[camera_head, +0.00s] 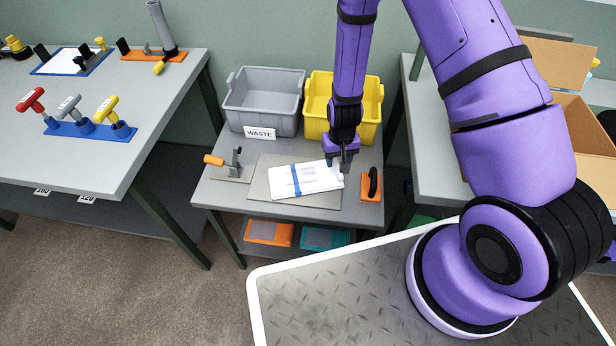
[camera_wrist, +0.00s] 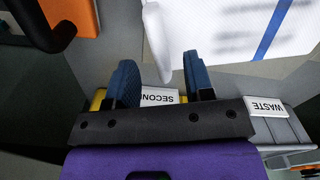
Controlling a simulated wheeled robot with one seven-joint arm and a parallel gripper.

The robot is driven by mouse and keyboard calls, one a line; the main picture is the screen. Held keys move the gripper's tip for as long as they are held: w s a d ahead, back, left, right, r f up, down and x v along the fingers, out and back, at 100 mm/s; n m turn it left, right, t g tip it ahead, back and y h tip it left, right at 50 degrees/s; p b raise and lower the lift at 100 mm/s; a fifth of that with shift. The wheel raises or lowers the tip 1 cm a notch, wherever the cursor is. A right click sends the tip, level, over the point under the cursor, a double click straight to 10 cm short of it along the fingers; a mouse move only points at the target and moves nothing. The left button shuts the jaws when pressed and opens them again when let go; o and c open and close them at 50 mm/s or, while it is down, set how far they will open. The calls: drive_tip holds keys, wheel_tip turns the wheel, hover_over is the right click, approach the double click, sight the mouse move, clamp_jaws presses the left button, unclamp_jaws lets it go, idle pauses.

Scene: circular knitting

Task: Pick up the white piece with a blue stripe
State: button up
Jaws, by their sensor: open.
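The white piece with a blue stripe (camera_head: 312,179) lies flat on a grey board (camera_head: 262,190) on the middle table. Its blue band runs across it left of its middle. My gripper (camera_head: 345,164) is at the piece's right end, pointing down. In the wrist view my gripper (camera_wrist: 160,64) has its two dark blue fingers apart. The white piece (camera_wrist: 210,25) fills the top right there, and a narrow white end of it reaches into the gap between the fingertips. I cannot tell whether a finger touches it.
A grey waste bin (camera_head: 262,100) and a yellow bin (camera_head: 318,118) stand behind the board. An orange-handled clamp (camera_head: 231,165) is at left, and an orange block with a black handle (camera_head: 372,184) is close to the right. Orange and teal trays sit on the shelf below.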

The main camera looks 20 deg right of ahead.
sight(338, 165)
drive_tip(key=shift+f, duration=1.6)
clamp_jaws()
drive_tip(key=shift+r, duration=0.1)
